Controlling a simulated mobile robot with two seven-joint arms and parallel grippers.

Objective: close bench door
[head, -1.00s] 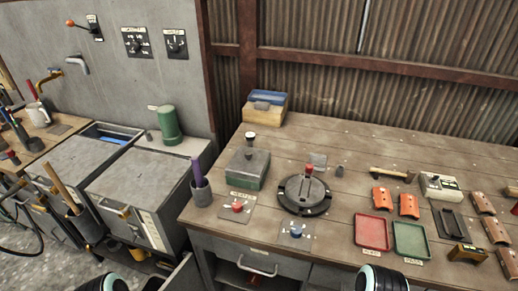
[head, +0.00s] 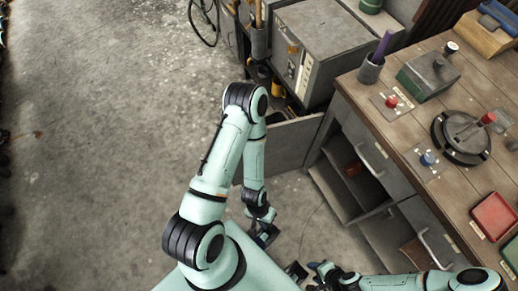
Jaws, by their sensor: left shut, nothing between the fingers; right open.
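The bench door (head: 290,143) is a grey panel standing open at the left end of the workbench, swung out from the cabinet. My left forearm hides part of it. The open cabinet (head: 338,190) shows a shelf and a small red item inside. My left gripper (head: 264,236) points down in front of the door's lower part, shut and empty; I cannot tell whether the arm touches the door. My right gripper (head: 298,271) is open and empty at the bottom of the view, in front of the bench and apart from the door.
A grey drawer front with a handle (head: 374,150) is above the opening. The wooden bench top (head: 395,120) holds a red button, a blue button, a green box and a round dark fixture. A grey cabinet (head: 312,50) stands behind the door. Concrete floor (head: 90,130) is clear at left.

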